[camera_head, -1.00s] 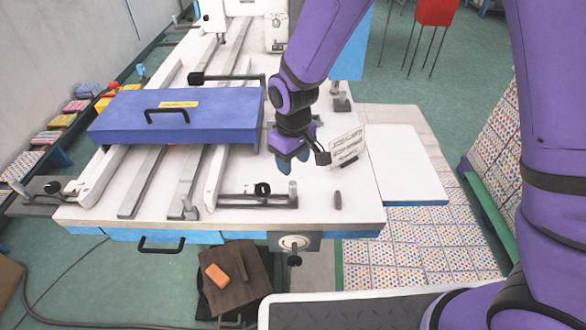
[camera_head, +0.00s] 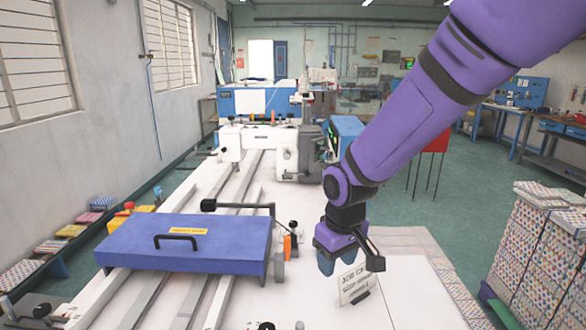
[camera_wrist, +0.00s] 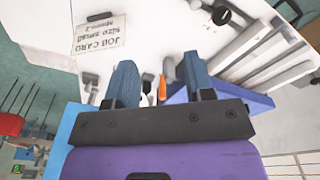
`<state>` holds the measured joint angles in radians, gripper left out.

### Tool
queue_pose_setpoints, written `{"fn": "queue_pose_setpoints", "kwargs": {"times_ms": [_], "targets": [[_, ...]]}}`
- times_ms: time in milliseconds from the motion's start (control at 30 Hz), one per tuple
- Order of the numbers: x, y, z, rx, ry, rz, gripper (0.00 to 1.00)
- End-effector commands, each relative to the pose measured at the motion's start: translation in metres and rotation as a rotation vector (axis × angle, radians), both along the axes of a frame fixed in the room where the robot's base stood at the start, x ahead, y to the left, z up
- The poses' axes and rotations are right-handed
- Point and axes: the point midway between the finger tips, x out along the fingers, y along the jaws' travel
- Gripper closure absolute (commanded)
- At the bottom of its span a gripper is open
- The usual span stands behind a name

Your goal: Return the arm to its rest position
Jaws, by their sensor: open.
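My gripper (camera_head: 326,262) hangs from my purple arm over the right part of the white machine table (camera_head: 400,295) in the head view. In the wrist view, its two blue fingers (camera_wrist: 160,80) stand apart with nothing between them. An orange-handled item (camera_wrist: 162,88) shows beyond the gap, and an orange piece (camera_head: 287,246) stands beside the blue box in the head view. A job card (camera_head: 355,283) stands just right of the gripper; it also shows in the wrist view (camera_wrist: 100,35).
A blue box (camera_head: 185,245) with a black handle lies across metal rails on the left. A grey and white machine head (camera_head: 298,153) stands behind. Stacks of patterned sheets (camera_head: 535,245) stand at the right, and a red stand (camera_head: 432,142) is farther back. Green floor lies between.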

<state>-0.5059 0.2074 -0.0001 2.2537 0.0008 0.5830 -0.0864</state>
Motion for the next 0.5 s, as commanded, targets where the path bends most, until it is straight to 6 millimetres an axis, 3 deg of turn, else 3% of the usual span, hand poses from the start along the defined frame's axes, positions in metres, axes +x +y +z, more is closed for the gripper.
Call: {"fn": "queue_pose_setpoints", "kwargs": {"times_ms": [33, 200, 500], "targets": [[-0.002, -0.014, 0.018, 0.012, -0.021, -0.030, 0.51], [-0.015, -0.056, 0.065, 0.037, -0.069, -0.120, 0.51], [-0.060, -0.126, 0.130, 0.074, -0.160, -0.279, 0.51]]}}
